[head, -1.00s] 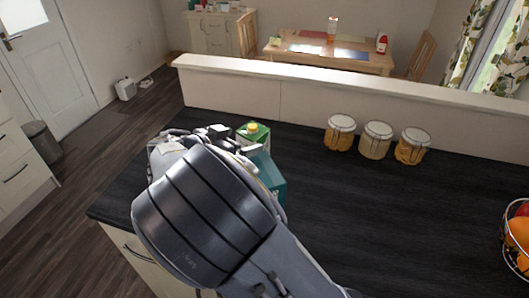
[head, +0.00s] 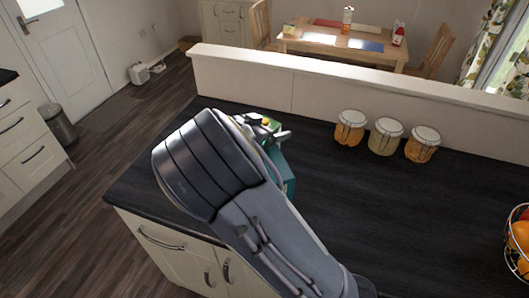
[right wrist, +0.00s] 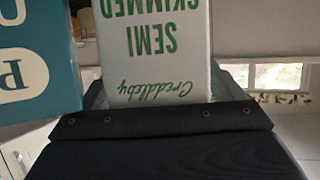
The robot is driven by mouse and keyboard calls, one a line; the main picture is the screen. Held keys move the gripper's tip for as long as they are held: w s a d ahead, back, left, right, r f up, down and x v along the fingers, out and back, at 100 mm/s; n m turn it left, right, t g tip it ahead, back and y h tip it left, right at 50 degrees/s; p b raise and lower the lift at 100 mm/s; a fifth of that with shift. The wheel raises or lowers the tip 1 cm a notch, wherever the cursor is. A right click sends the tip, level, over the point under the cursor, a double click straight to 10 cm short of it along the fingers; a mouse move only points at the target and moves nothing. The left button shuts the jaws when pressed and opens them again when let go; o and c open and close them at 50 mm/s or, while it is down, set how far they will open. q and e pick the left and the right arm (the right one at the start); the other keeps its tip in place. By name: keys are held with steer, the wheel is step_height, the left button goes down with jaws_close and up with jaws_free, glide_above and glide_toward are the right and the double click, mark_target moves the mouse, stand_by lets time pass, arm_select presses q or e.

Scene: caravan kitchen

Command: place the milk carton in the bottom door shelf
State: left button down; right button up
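The milk carton (head: 268,122), green at the top with a yellow cap, stands on the dark counter and is mostly hidden behind my right arm. In the right wrist view the milk carton (right wrist: 158,50) is close, white with green upside-down lettering reading "semi skimmed". My right gripper (head: 262,127) is at the carton's top, its fingers spread about the carton's width; the palm side is hidden. It looks open, and contact with the carton cannot be made out. My left gripper is not in view. No fridge or door shelf shows.
A teal box (head: 287,178) stands right beside the carton; it also shows in the right wrist view (right wrist: 38,60). Several jars (head: 386,136) stand by the low wall (head: 330,95). A fruit basket (head: 519,243) is at the right edge. The middle counter is clear.

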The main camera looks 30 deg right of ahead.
jaws_close()
steer(key=shift+r, duration=0.1)
stand_by(0.3)
steer(key=shift+w, duration=0.1)
